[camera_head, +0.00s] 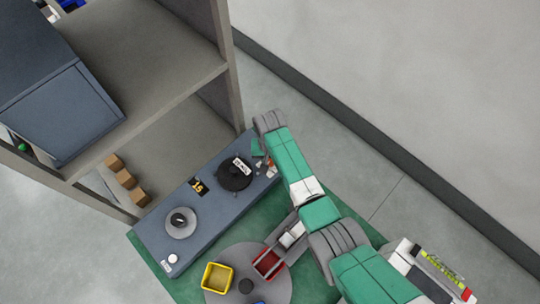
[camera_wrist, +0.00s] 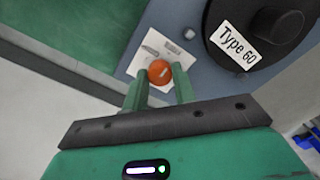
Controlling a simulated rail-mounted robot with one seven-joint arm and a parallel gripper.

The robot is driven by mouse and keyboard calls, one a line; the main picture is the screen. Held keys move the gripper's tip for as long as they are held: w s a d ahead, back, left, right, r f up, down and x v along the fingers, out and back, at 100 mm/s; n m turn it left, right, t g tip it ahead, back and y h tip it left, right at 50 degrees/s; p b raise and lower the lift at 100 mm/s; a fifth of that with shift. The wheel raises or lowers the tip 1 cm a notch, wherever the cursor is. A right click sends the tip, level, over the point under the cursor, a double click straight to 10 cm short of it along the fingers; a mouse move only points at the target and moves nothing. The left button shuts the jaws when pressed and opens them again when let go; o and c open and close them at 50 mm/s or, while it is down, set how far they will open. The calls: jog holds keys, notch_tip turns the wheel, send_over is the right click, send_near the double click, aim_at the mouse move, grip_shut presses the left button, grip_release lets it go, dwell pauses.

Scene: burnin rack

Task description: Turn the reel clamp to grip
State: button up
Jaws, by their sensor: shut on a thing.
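The orange round knob (camera_wrist: 160,72), which looks like the reel clamp, sits on a white printed plate (camera_wrist: 152,48) on the grey-blue unit. My gripper (camera_wrist: 160,80) has its two green fingers on either side of the knob and is shut on it. The lower sides of the knob are partly hidden by the fingers. A black reel (camera_wrist: 262,30) labelled "Type 60" lies beside the plate, apart from my fingers. In the head view the reel (camera_head: 234,175) is on the right part of the unit (camera_head: 215,215), with my gripper (camera_head: 262,158) at that end.
The unit also carries a display reading 15 (camera_head: 198,186), a grey disc (camera_head: 180,223) and a white button (camera_head: 172,258). A yellow bin (camera_head: 217,277) and a red bin (camera_head: 268,263) stand in front. A shelf rack (camera_head: 150,75) with brown boxes (camera_head: 125,178) rises behind.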

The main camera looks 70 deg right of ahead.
aim_at(270, 161)
jog(key=n+p, duration=0.1)
jog(key=n, duration=0.3)
jog(key=n+p, duration=0.1)
jog(key=n, duration=0.3)
jog(key=shift+n, duration=0.4)
jog(key=n, duration=0.8)
jog(key=shift+p, duration=0.3)
jog(key=shift+n, duration=0.5)
jog(key=o, duration=1)
notch_tip(270, 161, up, 8)
jog(key=shift+f+p, duration=0.1)
jog(key=shift+p, duration=0.5)
